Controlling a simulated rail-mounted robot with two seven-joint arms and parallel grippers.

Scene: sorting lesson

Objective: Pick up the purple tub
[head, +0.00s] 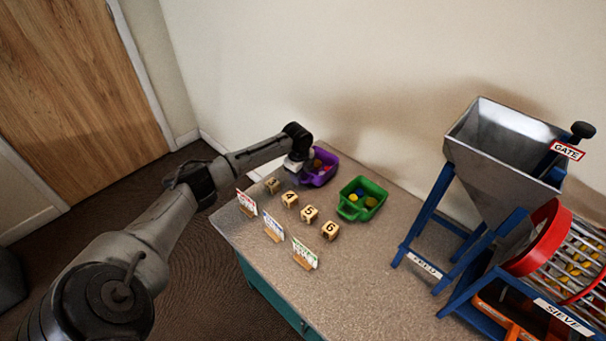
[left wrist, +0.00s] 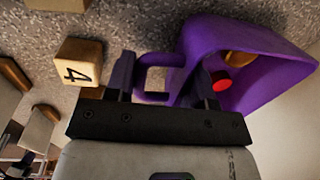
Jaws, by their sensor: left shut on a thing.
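The purple tub (head: 323,174) stands near the back left edge of the table, with a few coloured pieces inside. My left gripper (head: 296,163) is at its left side. In the left wrist view the purple tub (left wrist: 205,38) shows its handle loop between the fingers of my left gripper (left wrist: 152,80), which is shut on it. A red piece (left wrist: 221,80) and an orange piece lie inside the tub. Whether the tub touches the table or is lifted, I cannot tell. My right gripper is not in view.
A green tub (head: 375,190) with yellow and blue pieces stands right of the purple one. Numbered wooden blocks (head: 309,214) and card stands (head: 304,254) are in front. The hopper (head: 500,150) and sieve (head: 550,240) fill the right side.

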